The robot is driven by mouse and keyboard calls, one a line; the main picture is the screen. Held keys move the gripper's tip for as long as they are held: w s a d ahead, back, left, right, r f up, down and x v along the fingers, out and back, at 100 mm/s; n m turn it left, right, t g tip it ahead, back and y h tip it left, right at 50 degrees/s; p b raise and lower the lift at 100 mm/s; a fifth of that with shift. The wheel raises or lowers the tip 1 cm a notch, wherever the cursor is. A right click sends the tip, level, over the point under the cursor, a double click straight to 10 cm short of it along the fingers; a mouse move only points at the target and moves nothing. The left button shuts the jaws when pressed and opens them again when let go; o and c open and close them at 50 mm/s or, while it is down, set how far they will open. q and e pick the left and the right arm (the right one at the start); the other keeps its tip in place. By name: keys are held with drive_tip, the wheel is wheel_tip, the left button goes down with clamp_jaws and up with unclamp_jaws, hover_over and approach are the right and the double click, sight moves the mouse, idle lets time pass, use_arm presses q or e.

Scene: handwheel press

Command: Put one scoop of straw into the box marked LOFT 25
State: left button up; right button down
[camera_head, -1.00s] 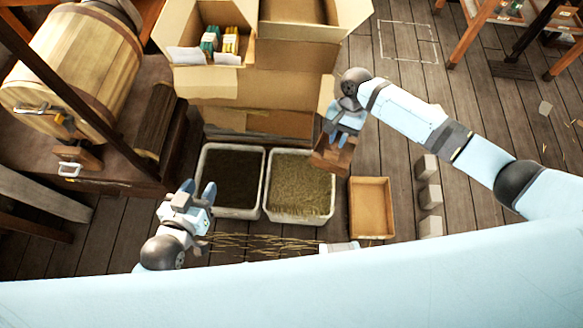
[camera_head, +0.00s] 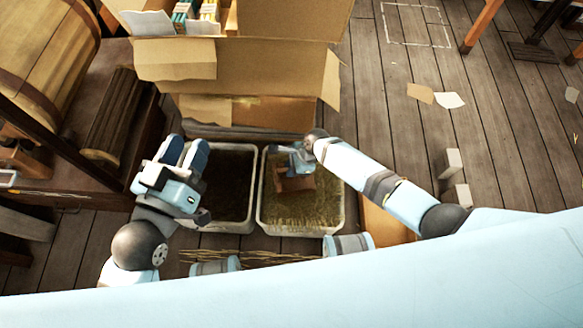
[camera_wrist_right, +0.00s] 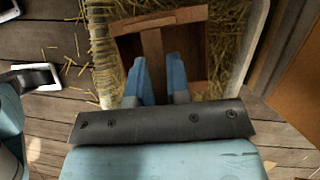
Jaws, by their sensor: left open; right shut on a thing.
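My right gripper (camera_head: 298,160) is shut on the handle bar of a wooden scoop (camera_head: 294,184), over the straw (camera_head: 322,208) in the right white bin (camera_head: 300,231). The right wrist view shows the scoop (camera_wrist_right: 190,45) between and ahead of the fingers, with straw around it. I cannot tell how deep it sits or whether it holds straw. My left gripper (camera_head: 185,152) is open and empty at the left edge of the other bin. A large open cardboard box (camera_head: 270,62) stands behind the bins; I can read no LOFT 25 mark on any box.
The left white bin (camera_head: 222,226) holds dark material. A shallow wooden tray (camera_head: 384,222) lies right of the straw bin, partly behind my right arm. Grey blocks (camera_head: 453,162) stand farther right. A wooden barrel (camera_head: 45,45) is at the left. Floor at the right is mostly clear.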

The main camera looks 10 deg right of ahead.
drive_tip(key=shift+d+f+y+b, duration=0.35)
drive_tip(key=shift+f+b, duration=0.5)
drive_tip(key=shift+b, duration=0.3)
drive_tip(key=shift+d+f+b, duration=0.1)
drive_tip(key=shift+d+b, duration=0.15)
drive_tip(key=shift+b, duration=0.2)
drive_tip(key=d+f+y+b, duration=0.1)
drive_tip(key=b, duration=0.2)
drive_tip(key=d+f+y+b, duration=0.1)
drive_tip(key=f+b, duration=0.1)
drive_tip(key=b, duration=0.2)
drive_tip(key=shift+d, duration=0.3)
use_arm(q)
wheel_tip(320, 180, down, 7)
drive_tip(key=w+d+m+g+h, duration=0.1)
drive_tip(key=m, duration=0.1)
drive_tip(key=shift+r+m+g+h, duration=0.2)
drive_tip(key=shift+m+g+h, duration=0.1)
use_arm(e)
drive_tip(key=shift+w+d+f, duration=0.1)
drive_tip(key=shift+d+f, duration=0.95)
drive_tip(key=shift+f, duration=0.15)
